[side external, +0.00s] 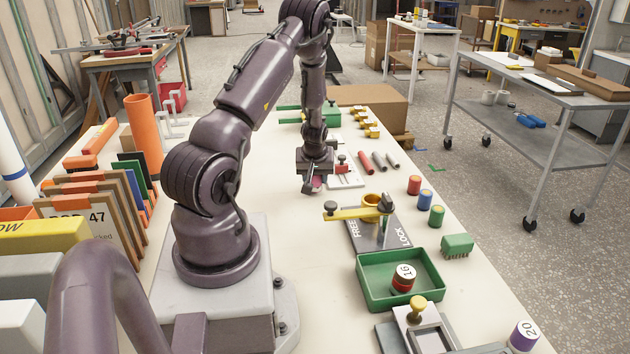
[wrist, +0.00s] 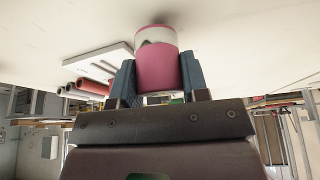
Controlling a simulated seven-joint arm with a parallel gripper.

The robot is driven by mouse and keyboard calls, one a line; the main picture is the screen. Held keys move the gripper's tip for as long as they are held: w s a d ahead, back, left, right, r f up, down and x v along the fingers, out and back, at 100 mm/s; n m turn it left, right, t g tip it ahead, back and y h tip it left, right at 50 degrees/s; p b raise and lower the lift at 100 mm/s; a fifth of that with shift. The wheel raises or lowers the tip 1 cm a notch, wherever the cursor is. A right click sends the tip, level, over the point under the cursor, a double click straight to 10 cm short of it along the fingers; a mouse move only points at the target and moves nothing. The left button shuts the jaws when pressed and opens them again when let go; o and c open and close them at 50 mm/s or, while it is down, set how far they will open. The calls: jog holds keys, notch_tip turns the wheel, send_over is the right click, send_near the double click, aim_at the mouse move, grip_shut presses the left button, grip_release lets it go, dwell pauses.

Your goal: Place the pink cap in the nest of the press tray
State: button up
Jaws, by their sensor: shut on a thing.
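My gripper (side external: 314,184) hangs low over the white table, just left of a white plate with a red-knobbed fitting (side external: 343,170). It is shut on the pink cap (wrist: 158,68), a pink cylinder with a pale band, between the two dark fingers in the wrist view (wrist: 158,85). The cap is mostly hidden in the side view, where a bit of pink (side external: 318,183) shows. A shadow lies on the table just past the cap; I cannot tell if they touch. The white plate also shows in the wrist view (wrist: 95,62). I cannot tell which fixture is the press tray or see its nest.
A green tray (side external: 370,288) holds a red-and-white cylinder marked 16. A yellow lever fixture (side external: 345,214) stands on a FREE/LOCK board. Red and grey rods (side external: 372,162) lie right of the white plate. Coloured cylinders (side external: 425,197) stand near the right edge. The table left of the gripper is clear.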

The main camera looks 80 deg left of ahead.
jog(key=s+d+r, duration=0.3)
jog(key=d+r, duration=0.3)
jog(key=s+d+r, duration=0.4)
jog(key=d+r, duration=0.2)
jog(key=w+d+r+m+t+h, duration=0.1)
jog(key=w+d+m+t+h, duration=0.1)
jog(key=w+d+m, duration=0.6)
jog(key=w+d+r+m+t+h, duration=0.15)
jog(key=w+d+m, duration=0.35)
jog(key=w+d, duration=0.6)
jog(key=d+f+m+h, duration=0.2)
jog(key=d+m+h, duration=0.1)
jog(key=d+m, duration=0.55)
jog(key=d+f+m+h, duration=0.25)
jog(key=d+m, duration=0.25)
jog(key=d, duration=0.6)
jog(key=shift+m+g, duration=0.25)
jog(key=shift+g, duration=0.2)
jog(key=shift+s+d+f, duration=0.1)
jog(key=shift+s+f, duration=0.1)
jog(key=shift+f, duration=1.85)
jog(key=shift+s+d+f, duration=0.1)
jog(key=shift+s+f, duration=0.05)
jog(key=shift+f, duration=1.9)
